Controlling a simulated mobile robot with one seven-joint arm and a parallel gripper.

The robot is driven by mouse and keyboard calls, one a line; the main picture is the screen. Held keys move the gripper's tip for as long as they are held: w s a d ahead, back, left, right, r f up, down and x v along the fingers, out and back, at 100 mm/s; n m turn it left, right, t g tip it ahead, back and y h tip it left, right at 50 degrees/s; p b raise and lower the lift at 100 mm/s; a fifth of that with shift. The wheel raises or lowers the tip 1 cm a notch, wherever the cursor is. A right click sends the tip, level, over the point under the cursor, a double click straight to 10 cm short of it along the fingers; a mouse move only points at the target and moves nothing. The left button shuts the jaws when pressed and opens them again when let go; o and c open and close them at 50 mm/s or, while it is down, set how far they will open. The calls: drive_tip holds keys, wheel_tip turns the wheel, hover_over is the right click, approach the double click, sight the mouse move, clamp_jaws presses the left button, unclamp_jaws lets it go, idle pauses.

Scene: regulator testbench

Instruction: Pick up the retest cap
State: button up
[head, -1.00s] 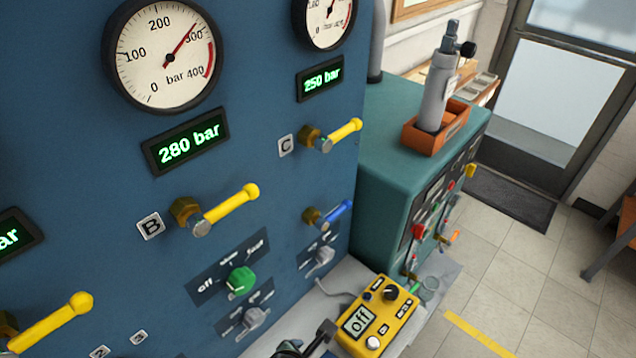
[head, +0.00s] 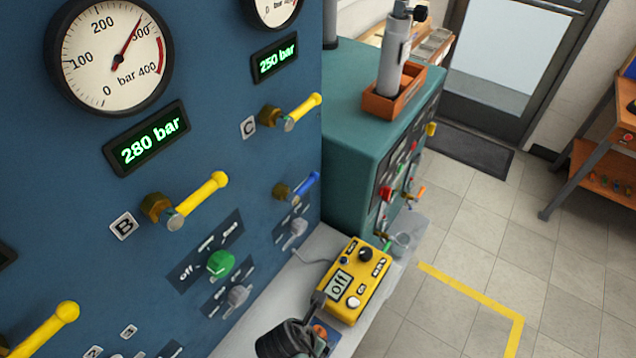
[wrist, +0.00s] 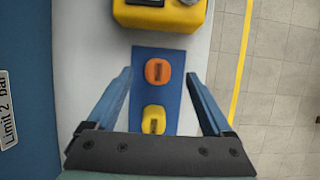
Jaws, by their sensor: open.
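An orange cap (wrist: 157,72) and a yellow cap (wrist: 154,119), each with a dark slot on top, sit on a blue mat (wrist: 143,95) in the wrist view. I cannot tell which is the retest cap. My gripper (wrist: 159,76) is open above the mat, its fingers on either side with nothing held. The orange cap lies between the fingertips in the picture; the yellow one is closer to the palm. In the head view my dark gripper (head: 290,338) is at the bottom, beside an orange patch (head: 320,332); the yellow cap is not visible there.
A yellow tester reading "off" (head: 354,280) stands on the grey bench just beyond the mat. The blue panel (head: 60,190) with yellow levers rises along the left. A teal cabinet (head: 350,130) carries an orange tray (head: 388,106) with a cylinder. Open floor lies to the right.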

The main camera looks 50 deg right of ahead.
sight(319, 332)
drive_tip(key=shift+x, duration=2.05)
drive_tip(key=shift+w+r, duration=0.1)
clamp_jaws()
